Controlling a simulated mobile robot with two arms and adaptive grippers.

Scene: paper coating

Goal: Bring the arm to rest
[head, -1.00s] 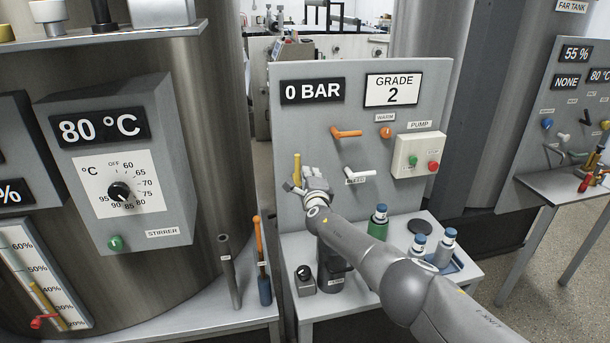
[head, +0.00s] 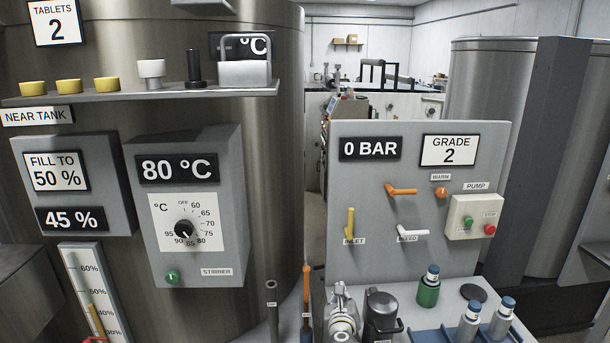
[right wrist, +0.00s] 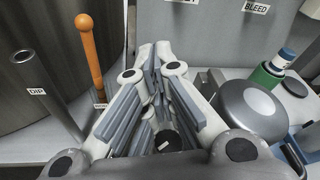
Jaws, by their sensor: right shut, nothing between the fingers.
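My right gripper (head: 339,292) shows at the bottom of the head view, in front of the lower part of the valve panel (head: 420,270). In the right wrist view its fingers (right wrist: 158,62) are drawn together with nothing between them. It touches no handle. The yellow inlet handle (head: 350,222) stands upright above it, clear of the fingers. Most of my right arm is below the head view's edge. My left gripper is not in view.
A dark lidded jug (head: 381,313) stands close right of the gripper; its round lid (right wrist: 250,107) shows in the wrist view. The dip tube (right wrist: 45,95) and an orange-handled tool (right wrist: 90,55) stand left.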

